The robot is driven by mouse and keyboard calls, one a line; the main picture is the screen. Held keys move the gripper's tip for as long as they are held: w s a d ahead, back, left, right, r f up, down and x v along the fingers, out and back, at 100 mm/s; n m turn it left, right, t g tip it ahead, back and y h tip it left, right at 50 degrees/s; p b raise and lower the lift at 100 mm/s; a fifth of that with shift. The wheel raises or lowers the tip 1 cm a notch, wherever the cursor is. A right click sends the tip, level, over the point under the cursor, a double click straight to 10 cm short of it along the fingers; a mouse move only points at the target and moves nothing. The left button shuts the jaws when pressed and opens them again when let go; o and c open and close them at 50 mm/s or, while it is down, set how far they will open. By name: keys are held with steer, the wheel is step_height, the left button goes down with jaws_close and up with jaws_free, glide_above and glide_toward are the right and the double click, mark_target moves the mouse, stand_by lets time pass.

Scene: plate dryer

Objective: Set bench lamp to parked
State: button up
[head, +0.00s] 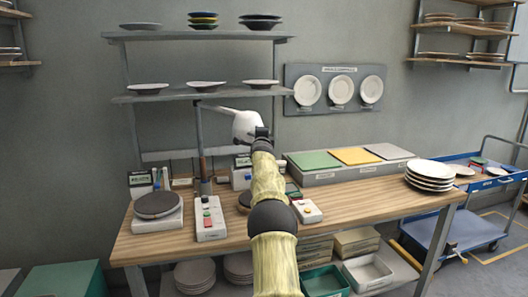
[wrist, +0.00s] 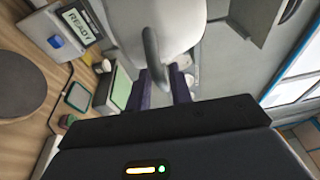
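The bench lamp has a white rounded head (head: 245,122) on a thin arm from a dark post (head: 201,150) at the back of the wooden bench. In the wrist view its white head (wrist: 175,22) fills the top middle, with a curved grey handle (wrist: 151,48) hanging toward me. My gripper (head: 262,131) is raised at the lamp head in the head view. In the wrist view the two dark fingers of my gripper (wrist: 160,82) stand apart, with the handle's lower end in line with the gap. Whether they touch the handle is unclear. My arm hides part of the bench.
A hotplate (head: 157,204) and a control box with buttons (head: 208,219) stand on the bench (head: 330,220). A box with coloured lids (head: 350,162) and a plate stack (head: 430,174) are to the right. Shelves with plates (head: 200,93) hang behind the lamp. A blue cart (head: 436,230) is at right.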

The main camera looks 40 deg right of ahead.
steer(key=b+v, duration=0.7)
steer(key=v, duration=0.9)
steer(key=shift+s+d+b, duration=0.3)
steer(key=shift+s+b, duration=0.05)
steer(key=shift+f, duration=0.1)
steer(key=shift+c, duration=0.4)
